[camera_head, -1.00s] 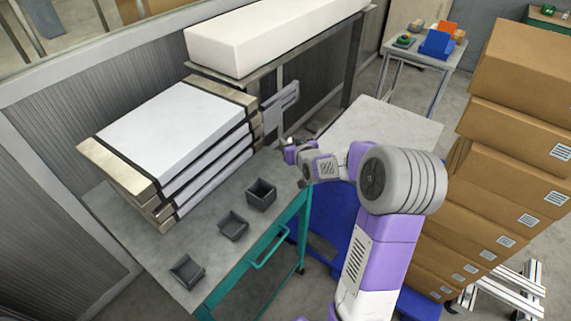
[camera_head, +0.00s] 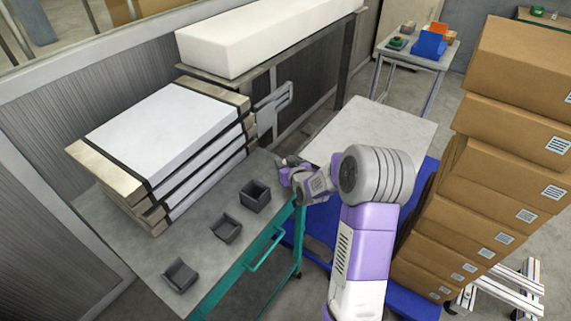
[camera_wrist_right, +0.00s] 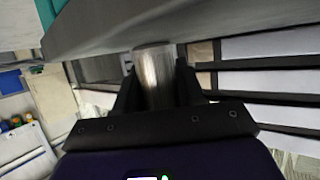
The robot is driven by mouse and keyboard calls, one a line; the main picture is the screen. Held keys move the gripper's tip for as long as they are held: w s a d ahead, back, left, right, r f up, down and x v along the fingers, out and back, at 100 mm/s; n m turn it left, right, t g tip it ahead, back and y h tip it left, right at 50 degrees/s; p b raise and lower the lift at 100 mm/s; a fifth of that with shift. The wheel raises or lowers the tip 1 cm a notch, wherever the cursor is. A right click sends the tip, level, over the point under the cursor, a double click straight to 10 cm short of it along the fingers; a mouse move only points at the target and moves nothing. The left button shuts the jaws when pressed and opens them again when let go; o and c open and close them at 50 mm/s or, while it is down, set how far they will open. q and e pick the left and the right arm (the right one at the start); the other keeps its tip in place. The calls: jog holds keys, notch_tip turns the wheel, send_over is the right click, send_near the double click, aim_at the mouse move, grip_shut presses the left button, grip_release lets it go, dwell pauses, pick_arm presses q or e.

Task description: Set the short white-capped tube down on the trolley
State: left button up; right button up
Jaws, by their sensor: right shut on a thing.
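My right gripper (camera_head: 283,165) is at the right far corner of the grey-topped trolley with a teal frame (camera_head: 262,250). In the right wrist view my right gripper (camera_wrist_right: 155,88) is shut on a metallic, silvery tube (camera_wrist_right: 154,72). No white cap can be made out on it now. The trolley's grey top (camera_wrist_right: 190,22) with a teal corner crosses the upper part of that view, close to the tube. Whether they touch I cannot tell. In the head view the tube is too small to make out. My left gripper is not in view.
Strapped white-and-tan panels (camera_head: 170,135) cover the trolley's far left. Dark bins (camera_head: 227,229) stand along its front side. Bare top lies between them. A light grey surface (camera_head: 372,130) is behind my arm, and stacked cardboard boxes (camera_head: 500,150) rise on the right.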

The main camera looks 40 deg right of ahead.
jog(key=o, duration=1.1)
jog(key=shift+f, duration=0.1)
jog(key=shift+c, duration=0.2)
jog(key=shift+r+p, duration=0.2)
jog(key=shift+p, duration=0.1)
jog(key=p+v, duration=0.1)
jog(key=v, duration=1.1)
